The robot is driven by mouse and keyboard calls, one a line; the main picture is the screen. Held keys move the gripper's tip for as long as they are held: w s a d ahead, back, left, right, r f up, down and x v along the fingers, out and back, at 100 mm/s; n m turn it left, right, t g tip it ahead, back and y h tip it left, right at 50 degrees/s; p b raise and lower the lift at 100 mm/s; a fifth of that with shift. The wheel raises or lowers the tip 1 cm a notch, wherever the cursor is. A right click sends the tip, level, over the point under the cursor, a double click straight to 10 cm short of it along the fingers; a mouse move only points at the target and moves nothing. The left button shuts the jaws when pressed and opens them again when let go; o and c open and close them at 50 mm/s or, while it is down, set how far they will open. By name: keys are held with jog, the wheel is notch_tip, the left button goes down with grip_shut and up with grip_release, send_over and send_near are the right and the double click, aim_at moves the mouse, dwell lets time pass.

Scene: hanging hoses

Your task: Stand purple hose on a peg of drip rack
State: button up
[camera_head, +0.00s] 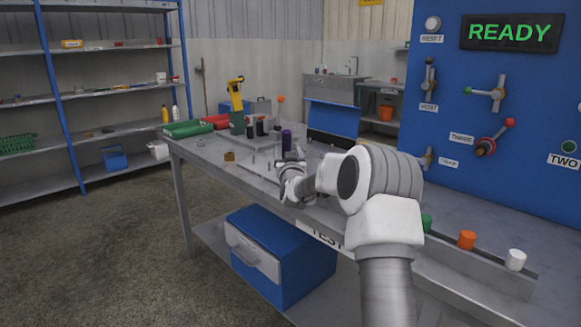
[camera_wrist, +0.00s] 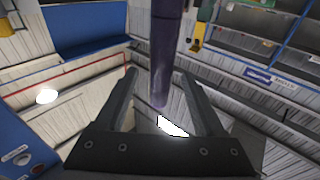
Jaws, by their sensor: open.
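The purple hose (camera_head: 286,139) is a short upright dark purple tube above the workbench in the head view. In the wrist view the purple hose (camera_wrist: 165,50) runs from the top edge down between my fingers, with one end visible. My gripper (camera_wrist: 158,75) is open, with a finger on each side of the hose and gaps showing. In the head view my gripper is small and partly hidden by my arm, just by the hose. Short thin pegs stand on the bench left of my gripper, seemingly on the drip rack (camera_head: 255,176); its outline is unclear.
Dark cylinders (camera_head: 260,128) stand just behind the purple hose, with a yellow device (camera_head: 236,95) behind them. A brass-coloured ring (camera_head: 229,156) lies on the bench at left. A blue panel (camera_head: 500,110) with valve handles rises at right. Coloured caps (camera_head: 467,240) line the front right.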

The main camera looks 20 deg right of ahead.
jog(key=p+v, duration=0.2)
jog(key=v, duration=1.5)
jog(key=shift+p, duration=0.3)
jog(key=s+a+r+n+g+y, duration=0.1)
jog(key=s+a+n+g+y, duration=0.15)
jog(key=s+a, duration=0.35)
jog(key=s+a+r+n+g+y, duration=0.1)
jog(key=s+a+g+y, duration=0.25)
jog(key=a, duration=0.45)
jog(key=s+a+f+g, duration=0.1)
jog(key=s+g, duration=0.2)
jog(key=s, duration=1)
jog(key=s+a+f+g, duration=0.15)
jog(key=s+g, duration=0.25)
jog(key=s, duration=0.9)
notch_tip(320, 180, up, 26)
jog(key=p, duration=2.5)
jog(key=shift+s, duration=0.2)
